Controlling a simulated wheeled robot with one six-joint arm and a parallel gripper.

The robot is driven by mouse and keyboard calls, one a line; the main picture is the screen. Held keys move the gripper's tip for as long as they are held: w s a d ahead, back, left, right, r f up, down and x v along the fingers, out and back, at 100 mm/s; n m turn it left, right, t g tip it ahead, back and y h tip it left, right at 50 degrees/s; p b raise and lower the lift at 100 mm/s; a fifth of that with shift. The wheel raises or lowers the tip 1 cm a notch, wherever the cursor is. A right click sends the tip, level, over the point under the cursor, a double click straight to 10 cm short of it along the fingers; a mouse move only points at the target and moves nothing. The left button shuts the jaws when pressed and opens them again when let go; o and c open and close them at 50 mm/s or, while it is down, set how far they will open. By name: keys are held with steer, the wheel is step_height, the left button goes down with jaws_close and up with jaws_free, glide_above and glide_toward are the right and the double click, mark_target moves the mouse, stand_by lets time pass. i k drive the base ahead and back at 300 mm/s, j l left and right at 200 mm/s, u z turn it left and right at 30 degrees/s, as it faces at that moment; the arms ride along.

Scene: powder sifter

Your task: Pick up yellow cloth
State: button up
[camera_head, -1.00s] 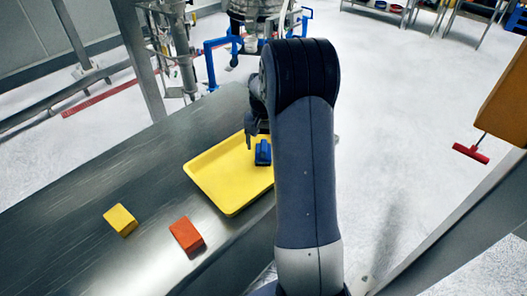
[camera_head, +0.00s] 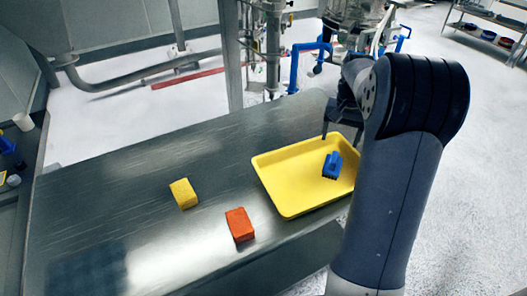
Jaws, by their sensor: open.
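The yellow cloth (camera_head: 184,193) is a small folded block lying on the steel table, left of an orange-red cloth (camera_head: 240,225). My gripper (camera_head: 329,132) is over the back of the yellow tray, well to the right of the yellow cloth. It is open and only partly visible, since my arm hides much of it. Nothing shows between its fingers.
A yellow tray (camera_head: 276,200) with a blue brush-like object (camera_head: 332,166) in it stands on the steel table (camera_head: 130,170). Blue-handled equipment (camera_head: 294,70) and a metal post (camera_head: 231,55) stand behind the table.

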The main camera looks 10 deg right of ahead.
mark_target(186, 198)
steer(key=u, duration=2.05)
steer(key=z, duration=1)
steer(key=i+j, duration=0.1)
steer(key=j, duration=0.2)
steer(key=i+j, duration=0.1)
steer(key=j, duration=0.2)
